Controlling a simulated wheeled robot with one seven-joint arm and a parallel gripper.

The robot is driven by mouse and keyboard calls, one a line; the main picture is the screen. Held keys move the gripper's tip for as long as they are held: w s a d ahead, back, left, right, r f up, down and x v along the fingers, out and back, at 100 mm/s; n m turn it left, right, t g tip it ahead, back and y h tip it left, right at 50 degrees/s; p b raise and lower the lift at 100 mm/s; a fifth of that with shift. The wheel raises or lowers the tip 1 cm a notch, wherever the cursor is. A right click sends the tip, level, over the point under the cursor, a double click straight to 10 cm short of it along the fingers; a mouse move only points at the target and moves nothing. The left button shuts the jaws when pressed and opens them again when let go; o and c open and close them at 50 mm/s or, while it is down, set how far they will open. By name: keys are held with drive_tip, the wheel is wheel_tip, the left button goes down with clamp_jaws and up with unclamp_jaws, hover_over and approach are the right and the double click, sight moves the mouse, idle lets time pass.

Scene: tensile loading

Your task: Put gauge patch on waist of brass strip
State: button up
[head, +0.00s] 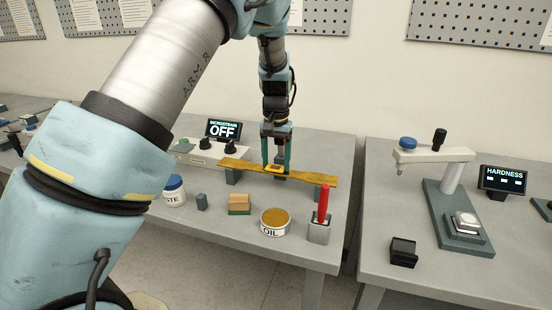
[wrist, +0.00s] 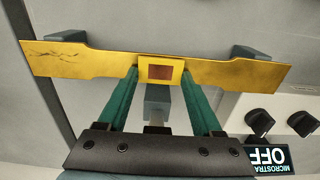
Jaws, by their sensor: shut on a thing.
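The brass strip (head: 318,180) lies level across grey supports on the left bench. It narrows to a waist at its middle, which shows in the wrist view (wrist: 210,72). The gauge patch (wrist: 161,72) is a small yellow piece with a brown-red rectangle; it also shows in the head view (head: 276,168). My gripper (head: 277,164) points down over the strip, its green fingers shut on the patch's two sides. The patch is at the waist, roughly square to the strip and overlapping its near edge in the wrist view. I cannot tell whether it touches the brass.
A microstrain box reading OFF (head: 223,130) stands behind the strip. A paste jar (head: 174,192), a wooden block (head: 239,205), an oil tin (head: 275,222) and a red-handled tool in a holder (head: 321,220) stand in front. A hardness tester (head: 452,190) is on the right bench.

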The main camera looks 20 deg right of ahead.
sight(276, 166)
drive_tip(key=shift+f, duration=0.1)
drive_tip(key=shift+s+a+f+b, duration=0.2)
drive_tip(key=shift+f+b, duration=0.25)
drive_tip(key=shift+f, duration=0.25)
drive_tip(key=o, duration=1.1)
drive_tip(key=shift+o, duration=1)
drive_tip(key=shift+w+d+r, duration=0.1)
drive_tip(key=shift+d+r, duration=0.05)
drive_tip(key=shift+r, duration=0.55)
wheel_tip(276, 166, up, 12)
drive_tip(key=b, duration=0.1)
drive_tip(key=shift+w+b, duration=0.15)
drive_tip(key=shift+b, duration=0.25)
